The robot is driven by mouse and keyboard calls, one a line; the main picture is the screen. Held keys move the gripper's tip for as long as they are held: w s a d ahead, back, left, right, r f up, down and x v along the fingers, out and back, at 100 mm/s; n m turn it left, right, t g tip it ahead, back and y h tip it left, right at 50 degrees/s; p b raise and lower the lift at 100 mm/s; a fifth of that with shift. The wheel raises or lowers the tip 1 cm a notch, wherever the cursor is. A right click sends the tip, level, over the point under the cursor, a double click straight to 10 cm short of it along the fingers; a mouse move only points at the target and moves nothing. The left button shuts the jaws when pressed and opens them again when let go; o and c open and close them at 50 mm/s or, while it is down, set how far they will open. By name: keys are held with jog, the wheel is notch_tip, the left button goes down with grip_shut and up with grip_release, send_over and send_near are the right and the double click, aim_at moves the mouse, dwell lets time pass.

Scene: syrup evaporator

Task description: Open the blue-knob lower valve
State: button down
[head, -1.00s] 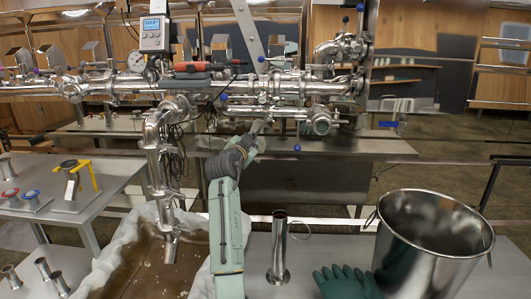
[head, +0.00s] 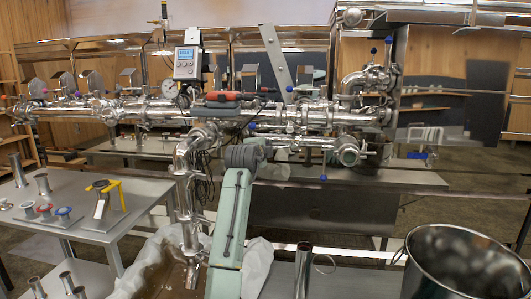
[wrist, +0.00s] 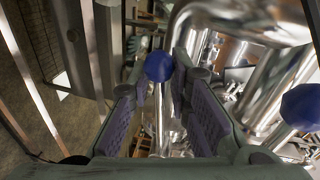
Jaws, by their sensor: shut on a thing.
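In the wrist view a round dark-blue knob (wrist: 159,67) sits between the fingertips of my gripper (wrist: 161,74). The purple-padded fingers stand on either side of it and are closed on it. A second blue knob (wrist: 300,107) shows at the right, outside the fingers. In the head view my gripper is largely hidden behind my arm at the steel pipework. A blue knob (head: 324,178) hangs below the lower pipe there, and another blue knob (head: 252,126) shows near the middle. I cannot tell which head-view knob is the held one.
Shiny pipes (wrist: 262,22) lie close to the right of my fingers. A steel pot (head: 465,262) stands at the front right, with an upright steel tube (head: 302,270) left of it. A side table (head: 130,205) with fittings stands at the left.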

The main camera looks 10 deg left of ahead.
jog(key=shift+a+r+m, duration=0.1)
jog(key=shift+r+m, duration=0.5)
jog(key=shift+r, duration=0.15)
jog(key=c, duration=1.5)
grip_release()
jog(key=shift+o, duration=0.2)
jog(key=s+r, duration=0.2)
jog(key=s, duration=0.9)
jog(key=shift+s+a, duration=0.15)
jog(key=shift+s, duration=0.25)
